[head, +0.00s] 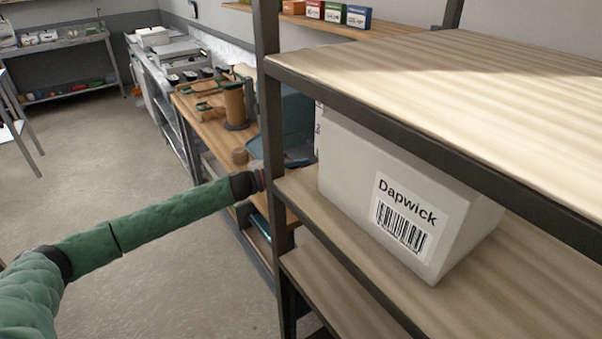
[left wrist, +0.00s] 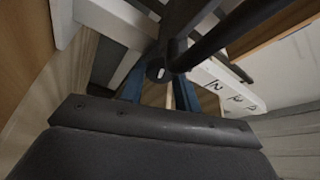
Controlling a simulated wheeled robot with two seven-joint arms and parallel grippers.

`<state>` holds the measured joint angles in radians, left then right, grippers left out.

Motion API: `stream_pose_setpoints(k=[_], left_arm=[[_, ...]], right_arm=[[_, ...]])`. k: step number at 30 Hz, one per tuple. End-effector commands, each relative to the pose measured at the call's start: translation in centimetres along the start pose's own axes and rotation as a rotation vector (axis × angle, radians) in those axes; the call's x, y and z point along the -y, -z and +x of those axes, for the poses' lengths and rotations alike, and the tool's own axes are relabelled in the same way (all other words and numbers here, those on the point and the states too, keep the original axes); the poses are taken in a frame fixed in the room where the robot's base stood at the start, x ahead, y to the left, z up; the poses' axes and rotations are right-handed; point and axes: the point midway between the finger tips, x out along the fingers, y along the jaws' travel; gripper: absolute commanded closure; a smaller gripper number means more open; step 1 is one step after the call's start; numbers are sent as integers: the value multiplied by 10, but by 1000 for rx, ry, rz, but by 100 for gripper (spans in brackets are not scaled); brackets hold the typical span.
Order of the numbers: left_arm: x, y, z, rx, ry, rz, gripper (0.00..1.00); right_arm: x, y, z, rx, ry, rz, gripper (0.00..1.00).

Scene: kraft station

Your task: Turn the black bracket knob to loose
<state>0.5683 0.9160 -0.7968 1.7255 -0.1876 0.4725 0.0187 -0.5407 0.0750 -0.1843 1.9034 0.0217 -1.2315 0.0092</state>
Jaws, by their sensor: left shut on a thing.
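The black bracket knob (left wrist: 157,71) shows in the left wrist view, with a small white mark on it and dark bars meeting behind it. My left gripper (left wrist: 159,82) has its blue fingers on either side of the knob and is shut on it. A white strip with black figures (left wrist: 228,91) runs to the right behind the knob. In the head view my left arm reaches in from the left and its wrist ends at the dark shelf post, which hides the fingers and the knob. My right gripper is in neither view.
A dark-framed shelf with wooden boards (head: 360,255) fills the right, its post (head: 268,90) beside my left wrist. A white Dapwick box (head: 345,170) stands on it. A wooden workbench (head: 195,105) with a brown cylinder (head: 234,103) lies behind.

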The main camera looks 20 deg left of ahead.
Motion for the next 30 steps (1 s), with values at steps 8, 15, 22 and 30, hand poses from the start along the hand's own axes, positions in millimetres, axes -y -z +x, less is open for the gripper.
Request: stream_pose_setpoints(k=[8, 15, 22, 30], left_arm=[[-2, -1, 0, 2, 27, -66, 90], [-1, -1, 0, 2, 30, -74, 90], [-1, -1, 0, 2, 30, -74, 64], [-1, 0, 0, 1, 30, -73, 46]], right_arm=[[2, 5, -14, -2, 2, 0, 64], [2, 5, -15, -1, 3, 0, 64], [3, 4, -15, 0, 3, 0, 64], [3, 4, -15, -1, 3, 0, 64]])
